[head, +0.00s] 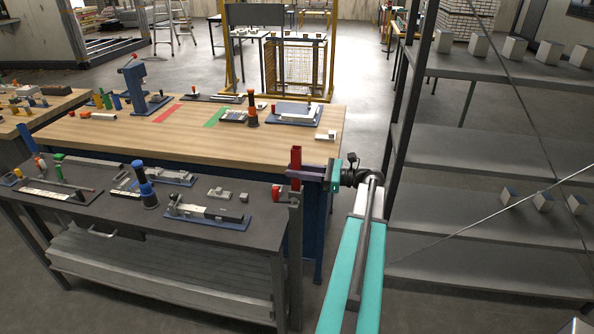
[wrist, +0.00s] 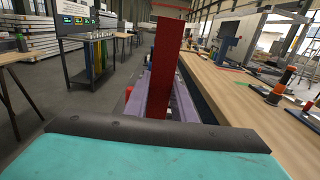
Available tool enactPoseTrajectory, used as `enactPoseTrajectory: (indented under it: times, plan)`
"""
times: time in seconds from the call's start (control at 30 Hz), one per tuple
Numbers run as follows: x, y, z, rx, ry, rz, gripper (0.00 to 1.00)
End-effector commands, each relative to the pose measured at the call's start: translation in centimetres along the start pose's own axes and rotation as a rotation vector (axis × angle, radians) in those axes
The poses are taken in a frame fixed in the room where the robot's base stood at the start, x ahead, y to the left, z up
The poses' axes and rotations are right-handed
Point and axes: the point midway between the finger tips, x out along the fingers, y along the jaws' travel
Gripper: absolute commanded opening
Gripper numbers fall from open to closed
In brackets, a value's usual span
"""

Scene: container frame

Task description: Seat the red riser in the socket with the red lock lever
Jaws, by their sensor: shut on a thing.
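My gripper (head: 304,174), with purple jaws, is shut on the red riser (head: 296,156), an upright red bar. It holds the riser in the air near the right end of the dark front bench. In the wrist view the riser (wrist: 166,65) stands upright between the jaws (wrist: 158,108), its lower end hidden. A small red part (head: 276,189) sits by a grey block at the bench's right end, left of and below the riser. Another red piece (head: 40,161) is at the bench's far left. I cannot tell which is the red lock lever, and no socket opening is clear.
The dark front bench (head: 232,222) carries a blue-based fixture (head: 207,214), a blue-handled tool (head: 145,186) and a green block (head: 59,164). A wooden table (head: 95,135) with tools stands behind. Grey shelving (head: 480,190) is on the right, close to my arm.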

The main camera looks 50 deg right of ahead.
Motion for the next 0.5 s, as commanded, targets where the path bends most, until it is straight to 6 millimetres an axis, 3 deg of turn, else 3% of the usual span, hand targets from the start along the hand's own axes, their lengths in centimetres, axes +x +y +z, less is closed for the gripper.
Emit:
enactPoseTrajectory:
  times: [0.3,0.33,0.43,0.5]
  plan:
    - [0.0,0.0,-0.53,0.0,0.0,0.0,0.0]
    - [0.0,0.0,-0.54,0.0,0.0,0.0,0.25]
    - [0.0,0.01,-0.52,0.0,0.0,0.0,0.42]
    - [0.0,0.01,-0.52,0.0,0.0,0.0,0.45]
